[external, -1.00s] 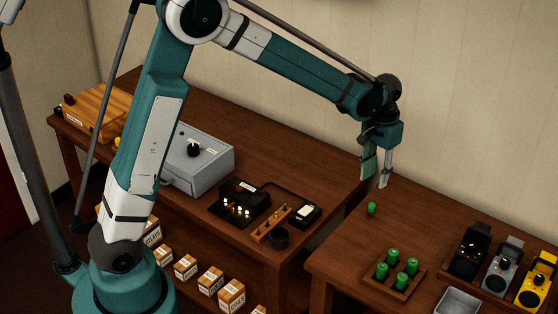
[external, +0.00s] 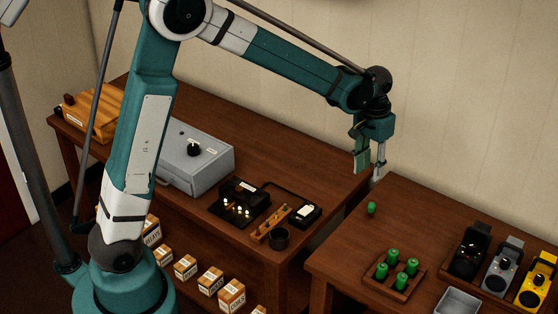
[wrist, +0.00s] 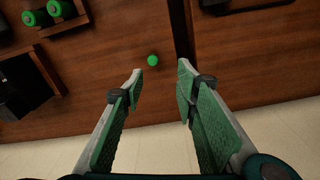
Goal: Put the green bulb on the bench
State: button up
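The small green bulb (external: 371,208) stands alone on the right bench (external: 347,243), near that bench's left edge. It also shows in the wrist view (wrist: 152,60), as a bright green dot just beyond the fingertips. My gripper (external: 370,172) is above and behind the bulb, near the gap between the benches. Its two green-padded fingers (wrist: 161,75) are spread apart with nothing between them, and they do not touch the bulb. The left bench (external: 277,167) holds other items and has free wood at its right end.
A wooden tray of green cylinders (external: 393,256), a grey metal bin (external: 459,302) and several dark, grey and yellow devices (external: 500,272) stand on the right bench. The left bench carries a grey box (external: 205,165), a black panel (external: 238,205) and a dark cup (external: 279,238). A wall rises behind.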

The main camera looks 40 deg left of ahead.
jog(key=s+a+r+n+t, duration=0.1)
jog(key=s+a+r+t, duration=0.1)
jog(key=s+a+r, duration=0.55)
jog(key=s+a+r+t, duration=0.1)
jog(key=s+a+r, duration=0.5)
jog(key=a, duration=0.3)
jog(key=s+a+n+t, duration=0.1)
jog(key=s+a+t, duration=0.1)
jog(key=s+a, duration=0.4)
jog(key=s+a+t, duration=0.1)
jog(key=s+a, duration=0.5)
jog(key=s, duration=0.5)
jog(key=shift+s+a+f+n+t, duration=0.15)
jog(key=shift+s+a+n+t, duration=0.05)
jog(key=shift+n+t, duration=0.2)
